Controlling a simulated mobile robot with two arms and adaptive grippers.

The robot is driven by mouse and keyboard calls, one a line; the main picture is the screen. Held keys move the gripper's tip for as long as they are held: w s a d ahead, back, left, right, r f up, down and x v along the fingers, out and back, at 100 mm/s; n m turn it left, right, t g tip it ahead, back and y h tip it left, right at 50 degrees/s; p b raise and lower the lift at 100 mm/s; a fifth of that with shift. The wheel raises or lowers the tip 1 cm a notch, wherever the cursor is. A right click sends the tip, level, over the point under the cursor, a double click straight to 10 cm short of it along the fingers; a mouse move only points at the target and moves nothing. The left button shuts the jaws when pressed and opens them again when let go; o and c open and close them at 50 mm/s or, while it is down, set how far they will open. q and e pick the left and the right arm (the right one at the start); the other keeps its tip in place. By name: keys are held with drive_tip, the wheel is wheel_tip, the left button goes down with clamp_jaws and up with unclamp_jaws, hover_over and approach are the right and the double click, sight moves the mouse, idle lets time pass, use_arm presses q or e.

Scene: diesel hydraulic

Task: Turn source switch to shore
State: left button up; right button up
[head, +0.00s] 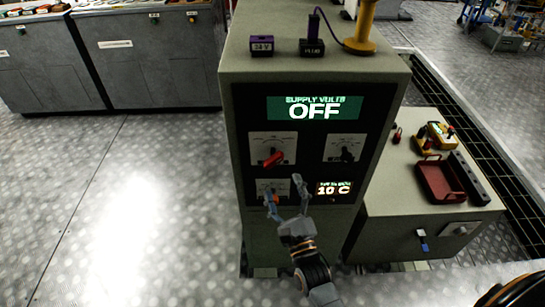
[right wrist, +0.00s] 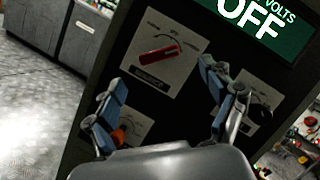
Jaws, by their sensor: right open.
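A grey cabinet (head: 292,62) has a black front panel with a lit display (head: 314,109) reading SUPPLY VOLTS OFF. Below it at the left, a rotary switch with a red handle (head: 273,160) sits on a white plate; it also shows in the right wrist view (right wrist: 158,54), its handle nearly level and slightly raised at the right. Its label is too small to read. My right gripper (head: 284,191) is open and empty, just below the red handle and in front of the panel. In the right wrist view its fingers (right wrist: 160,74) stand apart. My left gripper is not in view.
A black knob (head: 346,155) is right of the red one. A lower plate's orange knob (right wrist: 122,132) is partly hidden by my gripper. A small display (head: 334,188) reads 10 C. A lower cabinet (head: 400,205) with a red tray (head: 436,182) stands at right. Floor at left is clear.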

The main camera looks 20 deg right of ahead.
sight(273, 163)
drive_tip(key=p+x, duration=0.1)
drive_tip(key=x, duration=0.8)
drive_tip(key=shift+w+a, duration=0.1)
drive_tip(key=shift+a, duration=0.05)
drive_tip(key=c, duration=1.2)
